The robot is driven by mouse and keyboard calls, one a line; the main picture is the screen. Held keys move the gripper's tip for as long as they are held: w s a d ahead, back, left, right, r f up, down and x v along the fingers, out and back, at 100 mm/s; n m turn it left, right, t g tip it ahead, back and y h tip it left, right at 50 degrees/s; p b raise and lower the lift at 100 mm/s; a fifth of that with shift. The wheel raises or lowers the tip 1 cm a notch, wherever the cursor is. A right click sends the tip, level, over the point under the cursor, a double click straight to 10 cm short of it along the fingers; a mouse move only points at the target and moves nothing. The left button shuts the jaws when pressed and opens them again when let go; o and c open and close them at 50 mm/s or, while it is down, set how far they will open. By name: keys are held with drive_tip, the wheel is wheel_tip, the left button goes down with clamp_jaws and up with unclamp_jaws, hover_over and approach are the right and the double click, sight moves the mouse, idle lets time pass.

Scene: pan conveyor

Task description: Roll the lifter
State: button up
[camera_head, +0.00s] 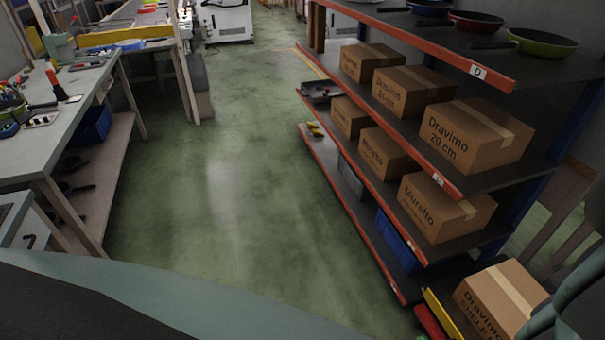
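I cannot make out a lifter for certain in the head view. At the lower right, red and yellow edged parts (440,314) stand beside a cardboard box (500,301) marked Dravimo. I cannot tell what these parts belong to. A teal rounded shape, cut off by the right edge, covers part of that box and looks like part of my arm. No fingertips of my gripper show. A teal and dark surface across the bottom left looks like my own body and hides the floor there.
A shelf rack (415,169) with orange edges, boxes and pans runs along the right. A workbench (62,128) with tools stands at the left, with another table behind it. The green floor (230,190) between them is clear. A white machine (226,20) stands at the far end.

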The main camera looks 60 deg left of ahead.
clamp_jaws()
drive_tip(key=shift+d, duration=0.15)
drive_tip(key=s+d+b, duration=0.2)
drive_tip(key=d+b, duration=0.1)
drive_tip(key=d, duration=0.5)
drive_tip(key=s+d+b, duration=0.3)
drive_tip(key=d, duration=0.5)
drive_tip(key=shift+d, duration=0.2)
drive_tip(key=shift+c, duration=0.6)
unclamp_jaws()
drive_tip(key=shift+d, duration=0.15)
drive_tip(key=shift+o, duration=1.4)
drive_tip(key=shift+a, duration=0.25)
